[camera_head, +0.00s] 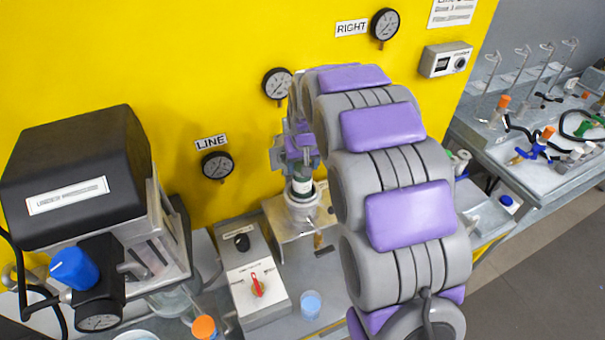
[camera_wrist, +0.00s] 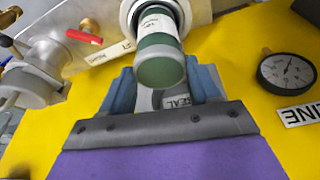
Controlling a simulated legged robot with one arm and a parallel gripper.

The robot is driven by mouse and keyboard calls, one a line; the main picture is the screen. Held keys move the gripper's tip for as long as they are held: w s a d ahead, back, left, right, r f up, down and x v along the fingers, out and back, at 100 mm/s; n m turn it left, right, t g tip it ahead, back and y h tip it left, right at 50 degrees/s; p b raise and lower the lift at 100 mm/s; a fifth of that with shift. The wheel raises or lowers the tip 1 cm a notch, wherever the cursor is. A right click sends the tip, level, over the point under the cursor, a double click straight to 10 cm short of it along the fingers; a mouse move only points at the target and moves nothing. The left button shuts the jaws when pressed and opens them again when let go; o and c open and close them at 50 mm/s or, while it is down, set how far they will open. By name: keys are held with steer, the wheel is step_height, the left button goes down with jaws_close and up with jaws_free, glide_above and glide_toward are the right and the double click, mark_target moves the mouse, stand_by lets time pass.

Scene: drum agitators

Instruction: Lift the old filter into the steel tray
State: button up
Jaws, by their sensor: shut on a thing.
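The old filter is a dark green cylinder with a white label; it shows in the wrist view (camera_wrist: 160,48) and, small, in the head view (camera_head: 303,183). My gripper (camera_wrist: 163,80) is shut on its near end, with one blue finger on each side. The filter's other end is at the round mouth of a pale metal housing (camera_head: 303,207), and the filter stands partly out of it. I cannot tell how much is still inside. The steel tray cannot be made out for certain; my arm covers part of the bench.
A yellow wall with gauges (camera_head: 217,166) stands close behind. A black-hooded machine (camera_head: 75,170) is at left. A control box with a red handle (camera_head: 257,286) and a blue cup (camera_head: 311,304) stand in front. A cluttered bench (camera_head: 545,150) is at right.

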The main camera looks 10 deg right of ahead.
step_height(320, 180, up, 10)
steer(key=shift+r+p, duration=0.2)
steer(key=shift+p, duration=0.1)
stand_by(0.6)
